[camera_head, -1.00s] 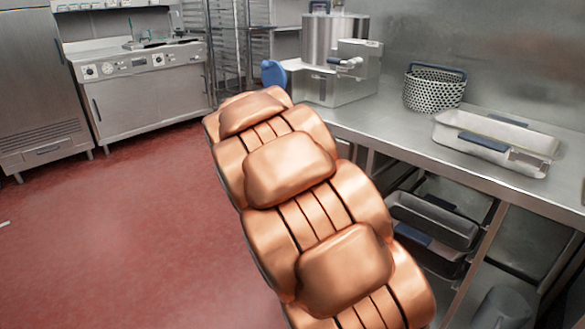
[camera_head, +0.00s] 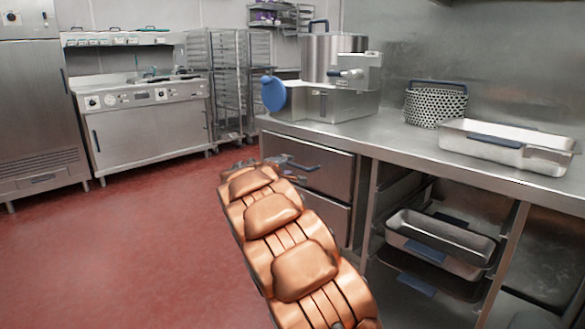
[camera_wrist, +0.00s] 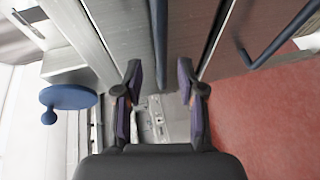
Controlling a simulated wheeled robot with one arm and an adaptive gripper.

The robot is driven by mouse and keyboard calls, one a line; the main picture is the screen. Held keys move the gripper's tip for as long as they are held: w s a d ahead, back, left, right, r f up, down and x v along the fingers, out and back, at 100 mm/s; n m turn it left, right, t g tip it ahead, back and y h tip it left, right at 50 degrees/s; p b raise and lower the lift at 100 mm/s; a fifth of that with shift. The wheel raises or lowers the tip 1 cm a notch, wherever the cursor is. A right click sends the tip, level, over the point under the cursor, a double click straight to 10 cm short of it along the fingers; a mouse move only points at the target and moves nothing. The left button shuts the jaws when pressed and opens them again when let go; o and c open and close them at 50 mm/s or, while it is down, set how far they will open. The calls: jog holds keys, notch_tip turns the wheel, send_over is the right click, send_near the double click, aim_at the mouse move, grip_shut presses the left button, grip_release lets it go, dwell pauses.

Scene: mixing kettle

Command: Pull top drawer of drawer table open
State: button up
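The drawer table has a metal top drawer (camera_head: 330,172) under the worktop, and its front looks shut. Its blue bar handle (camera_wrist: 158,45) shows in the wrist view, running between the two fingers. My gripper (camera_wrist: 160,85) is open, with one finger on each side of the handle and visible gaps to both. I cannot tell how deep the handle sits between the fingers. In the head view my copper-coloured arm hides part of the drawer fronts, and the gripper is mostly hidden behind it.
A lower drawer (camera_head: 325,212) has its own blue handle (camera_wrist: 275,40). The kettle machine (camera_head: 335,70) with a blue disc stands on the worktop, beside a perforated basket (camera_head: 436,104) and a metal tray (camera_head: 505,148). Open red floor (camera_head: 130,240) lies left.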

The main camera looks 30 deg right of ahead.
aim_at(291, 165)
jog(key=shift+f+x, duration=0.2)
jog(key=shift+x, duration=1)
jog(key=shift+w+d, duration=0.25)
jog(key=shift+x, duration=0.75)
grip_shut()
